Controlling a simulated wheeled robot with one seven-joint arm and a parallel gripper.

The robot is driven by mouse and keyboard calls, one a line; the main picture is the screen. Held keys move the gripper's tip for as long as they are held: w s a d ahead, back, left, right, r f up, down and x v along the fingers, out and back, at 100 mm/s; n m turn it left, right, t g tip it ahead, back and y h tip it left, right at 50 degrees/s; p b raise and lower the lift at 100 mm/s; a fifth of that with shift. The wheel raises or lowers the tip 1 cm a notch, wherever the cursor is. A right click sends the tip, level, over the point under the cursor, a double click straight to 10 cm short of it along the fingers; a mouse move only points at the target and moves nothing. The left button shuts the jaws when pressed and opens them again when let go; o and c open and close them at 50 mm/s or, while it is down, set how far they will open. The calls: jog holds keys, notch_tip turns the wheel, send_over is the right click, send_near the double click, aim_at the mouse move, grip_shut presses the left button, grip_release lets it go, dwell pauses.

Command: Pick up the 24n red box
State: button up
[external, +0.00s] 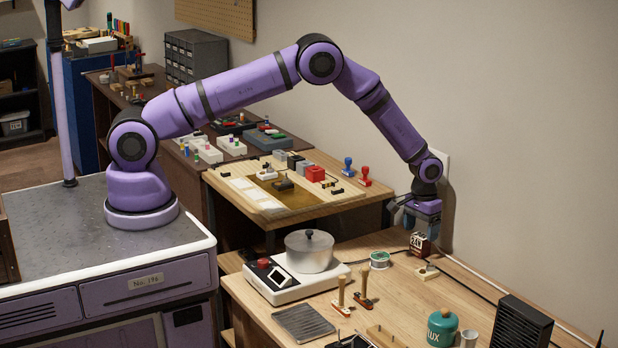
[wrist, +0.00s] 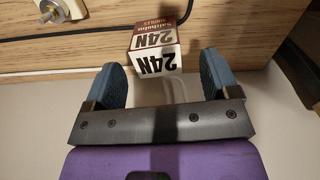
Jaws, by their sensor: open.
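The 24n red box (external: 420,244) is a small dark red and white box near the back edge of the wooden bench, by the wall. In the wrist view the 24n box (wrist: 155,50) shows large "24N" lettering on a white face and on its dark red and white side. My gripper (external: 422,216) is just above the box in the external view. In the wrist view my gripper (wrist: 160,80) is open, its two blue-padded fingers to either side of the box's near end. Whether a finger touches the box I cannot tell.
A pot (external: 310,252) stands on a white hotplate to the left. The wall is close behind.

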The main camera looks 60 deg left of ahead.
aim_at(421, 235)
notch_tip(421, 235, down, 5)
jog(key=shift+d+r, duration=0.1)
jog(key=shift+d, duration=0.05)
jog(key=c, duration=1.1)
jog(key=shift+o, duration=0.2)
jog(key=shift+r, duration=0.1)
